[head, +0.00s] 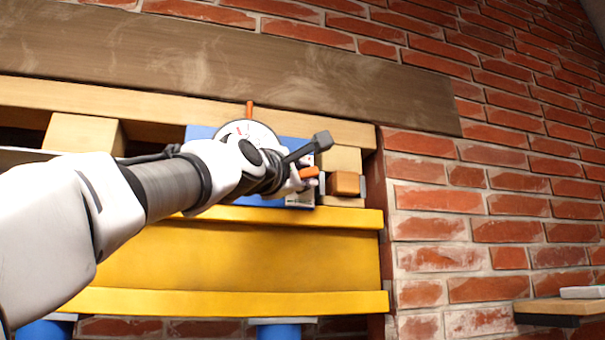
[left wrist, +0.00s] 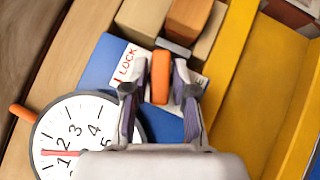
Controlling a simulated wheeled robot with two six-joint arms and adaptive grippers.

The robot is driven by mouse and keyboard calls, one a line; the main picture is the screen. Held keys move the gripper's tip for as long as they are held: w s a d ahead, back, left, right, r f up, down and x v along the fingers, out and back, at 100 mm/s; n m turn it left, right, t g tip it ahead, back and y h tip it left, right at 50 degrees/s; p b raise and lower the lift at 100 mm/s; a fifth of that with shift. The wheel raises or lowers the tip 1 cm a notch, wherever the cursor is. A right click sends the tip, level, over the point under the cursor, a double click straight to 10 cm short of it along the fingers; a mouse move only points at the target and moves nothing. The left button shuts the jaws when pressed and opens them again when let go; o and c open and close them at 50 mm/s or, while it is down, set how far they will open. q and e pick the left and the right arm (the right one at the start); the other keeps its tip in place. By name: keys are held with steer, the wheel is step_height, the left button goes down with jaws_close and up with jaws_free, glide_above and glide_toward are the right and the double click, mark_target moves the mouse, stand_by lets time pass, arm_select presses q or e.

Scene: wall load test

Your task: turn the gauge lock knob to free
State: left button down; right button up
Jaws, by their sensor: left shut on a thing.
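The gauge lock knob is a small orange bar (left wrist: 160,77); part of it also shows in the head view (head: 309,171). My left gripper (left wrist: 161,86) is shut on it, one finger on each side; in the head view the gripper (head: 299,178) reaches in from the left. The blue gauge body (left wrist: 102,62) carries a white numbered dial (left wrist: 85,113) with a red needle near 1. My right gripper is not in view.
A second orange piece (left wrist: 22,113) sticks out at the dial's edge. A yellow beam (head: 240,255) runs below the gauge, above blue supports (head: 285,331). Wooden blocks (head: 343,158) stand right of the gauge. A small shelf (head: 560,306) is on the brick wall at right.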

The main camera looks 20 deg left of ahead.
arm_select(q)
steer(key=shift+r+m, duration=0.3)
steer(key=shift+a+m+g+p, duration=0.1)
steer(key=shift+m+g+p, duration=0.3)
steer(key=shift+g, duration=0.2)
steer(key=shift+m+g, duration=1.1)
steer(key=shift+m, duration=0.2)
steer(key=c, duration=1.1)
jaws_free()
steer(key=shift+f, duration=0.1)
steer(key=shift+w, duration=0.15)
steer(key=shift+f, duration=0.1)
